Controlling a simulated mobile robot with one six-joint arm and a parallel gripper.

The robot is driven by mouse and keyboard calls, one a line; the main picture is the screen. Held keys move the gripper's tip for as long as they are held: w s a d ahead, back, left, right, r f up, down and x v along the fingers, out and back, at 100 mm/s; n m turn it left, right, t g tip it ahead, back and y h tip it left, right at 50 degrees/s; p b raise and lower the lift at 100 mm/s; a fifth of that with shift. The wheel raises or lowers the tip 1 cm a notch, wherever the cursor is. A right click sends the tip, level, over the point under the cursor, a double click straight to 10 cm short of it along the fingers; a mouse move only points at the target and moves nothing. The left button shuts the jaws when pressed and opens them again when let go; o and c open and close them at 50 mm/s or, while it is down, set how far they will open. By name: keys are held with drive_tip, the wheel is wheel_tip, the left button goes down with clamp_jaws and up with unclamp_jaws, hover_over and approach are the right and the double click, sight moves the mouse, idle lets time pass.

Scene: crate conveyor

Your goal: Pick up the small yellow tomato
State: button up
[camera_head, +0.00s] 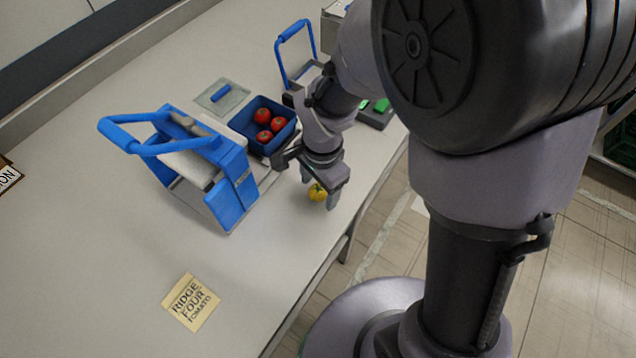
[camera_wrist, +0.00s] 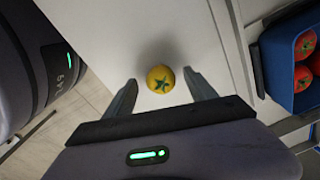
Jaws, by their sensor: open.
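In the wrist view my gripper (camera_wrist: 160,88) is open, with one finger on each side of the tomato. I cannot tell whether either finger touches it.
A blue tray (camera_head: 248,128) with red tomatoes stands behind my gripper. A blue-handled slicer-like device (camera_head: 228,185) stands to the left. A card (camera_head: 190,301) reading "RIDGE FOUR TOMATO" lies at front left. The table (camera_head: 110,230) is clear around the card.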

drive_tip(key=shift+f, duration=0.5)
drive_tip(key=shift+r, duration=0.15)
drive_tip(key=shift+c, duration=0.7)
clamp_jaws()
drive_tip(key=shift+r, duration=0.15)
